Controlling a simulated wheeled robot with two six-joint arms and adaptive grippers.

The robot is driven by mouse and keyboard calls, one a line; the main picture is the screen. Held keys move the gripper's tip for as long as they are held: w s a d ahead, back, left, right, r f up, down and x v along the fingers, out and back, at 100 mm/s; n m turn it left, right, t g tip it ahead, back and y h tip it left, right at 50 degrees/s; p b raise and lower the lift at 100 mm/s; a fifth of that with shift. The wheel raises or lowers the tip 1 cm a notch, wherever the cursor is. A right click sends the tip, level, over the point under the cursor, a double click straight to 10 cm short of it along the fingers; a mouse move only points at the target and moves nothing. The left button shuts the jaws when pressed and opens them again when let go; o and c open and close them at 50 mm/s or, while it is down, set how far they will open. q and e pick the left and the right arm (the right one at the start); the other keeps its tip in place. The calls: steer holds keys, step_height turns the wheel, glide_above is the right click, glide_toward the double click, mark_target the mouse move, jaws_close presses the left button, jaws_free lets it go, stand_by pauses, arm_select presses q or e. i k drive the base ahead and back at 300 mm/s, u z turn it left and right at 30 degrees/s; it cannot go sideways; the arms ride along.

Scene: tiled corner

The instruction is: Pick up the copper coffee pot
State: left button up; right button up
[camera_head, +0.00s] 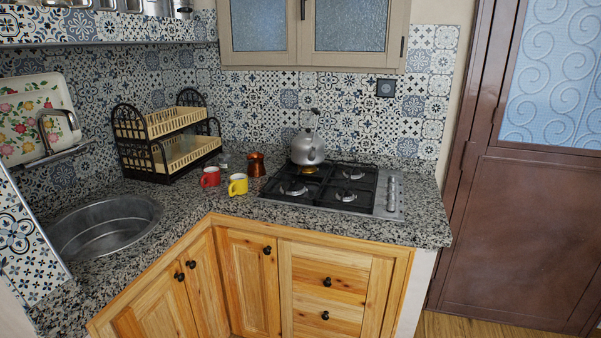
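A small copper coffee pot (256,165) stands upright on the speckled stone counter (422,220), just left of the gas hob. Neither of my grippers shows in the head view.
A silver kettle (307,148) sits on the back left burner of the gas hob (335,188). A two-tier dish rack (168,140) stands behind the mugs at the left. A round metal sink (104,226) is at the far left. Wooden cabinets (250,285) front the counter.

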mark_target(253, 166)
steer(key=u, duration=0.1)
steer(key=i, duration=1.75)
steer(key=u, duration=0.1)
